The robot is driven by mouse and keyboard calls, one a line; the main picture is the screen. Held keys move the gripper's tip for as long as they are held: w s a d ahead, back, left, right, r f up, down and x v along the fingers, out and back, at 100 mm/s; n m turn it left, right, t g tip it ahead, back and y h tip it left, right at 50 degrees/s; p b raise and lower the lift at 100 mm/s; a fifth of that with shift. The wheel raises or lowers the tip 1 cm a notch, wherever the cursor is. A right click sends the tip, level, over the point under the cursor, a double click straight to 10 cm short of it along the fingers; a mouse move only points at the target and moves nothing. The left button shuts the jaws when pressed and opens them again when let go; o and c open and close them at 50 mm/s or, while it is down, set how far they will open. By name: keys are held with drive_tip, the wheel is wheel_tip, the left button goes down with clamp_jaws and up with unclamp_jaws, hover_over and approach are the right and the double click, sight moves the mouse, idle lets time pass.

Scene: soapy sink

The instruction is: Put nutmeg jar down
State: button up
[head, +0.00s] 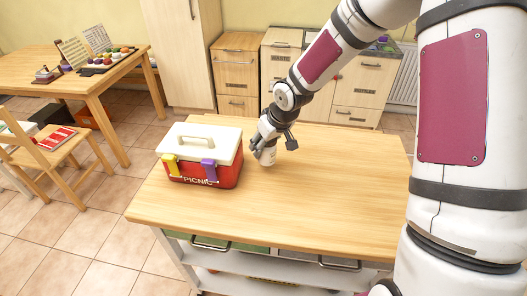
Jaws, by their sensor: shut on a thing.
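My gripper (266,148) is over the wooden top of the table in front of me, pointing down. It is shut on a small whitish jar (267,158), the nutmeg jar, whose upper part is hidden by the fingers. The jar looks upright. Its base is at or very close to the wooden tabletop (320,190); I cannot tell whether it touches. No label can be read at this size.
A red picnic box (205,172) with a white lid and yellow and purple clasps stands just left of my gripper. The tabletop right of and in front of the jar is clear. Another table (75,75) and a chair (62,160) stand at the left.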

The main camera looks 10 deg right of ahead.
drive_tip(key=shift+w+f, duration=0.1)
drive_tip(key=shift+w, duration=0.4)
drive_tip(key=shift+f, duration=1.65)
drive_tip(key=shift+a+f, duration=0.1)
drive_tip(key=shift+f, duration=0.1)
drive_tip(key=o, duration=1.3)
drive_tip(key=p+v, duration=0.2)
drive_tip(key=v, duration=1)
drive_tip(key=shift+r, duration=0.25)
